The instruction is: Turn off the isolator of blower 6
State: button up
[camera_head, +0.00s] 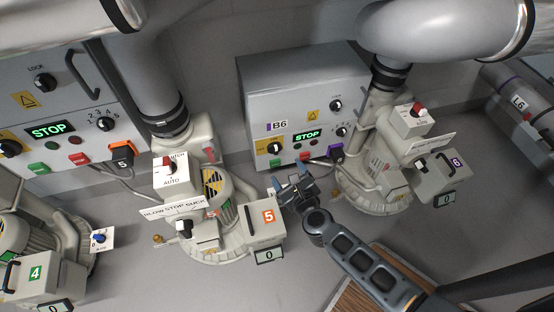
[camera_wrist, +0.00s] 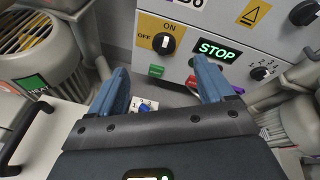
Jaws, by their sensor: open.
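The grey control box labelled B6 (camera_head: 300,72) stands behind blower 6 (camera_head: 375,180). Its isolator is a black knob on a yellow plate (camera_head: 275,149) at the lower left of the panel. In the wrist view the isolator knob (camera_wrist: 164,43) is ahead of the fingers, marked ON above and OFF at left; its handle looks roughly upright, towards ON. The box's green STOP display (camera_head: 307,135) is lit. My gripper (camera_head: 289,178) is in front of and below the panel, open and empty. Its two blue fingers (camera_wrist: 162,82) are spread, apart from the knob.
A green button (camera_wrist: 156,71), a red button (camera_wrist: 190,81) and a purple plug (camera_head: 335,151) sit close below the panel's controls. Blower 5 (camera_head: 215,195) stands left of my gripper. A small blue-knobbed switch (camera_wrist: 145,107) shows between the fingers.

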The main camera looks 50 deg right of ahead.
aim_at(277, 151)
jog(key=w+d+f+m+b, duration=0.1)
jog(key=w+d+f+m, duration=0.1)
jog(key=w, duration=0.1)
jog(key=w+d+f+m+b, duration=0.2)
jog(key=w+d+f, duration=0.1)
jog(key=w, duration=0.1)
jog(key=w+d+f+m+g+b, duration=0.1)
jog(key=w+d+f, duration=0.1)
jog(key=w+d, duration=0.1)
jog(key=shift+w+f+m+b, duration=0.2)
jog(key=shift+w+m+b, duration=0.15)
jog(key=shift+w, duration=0.2)
jog(key=c, duration=1)
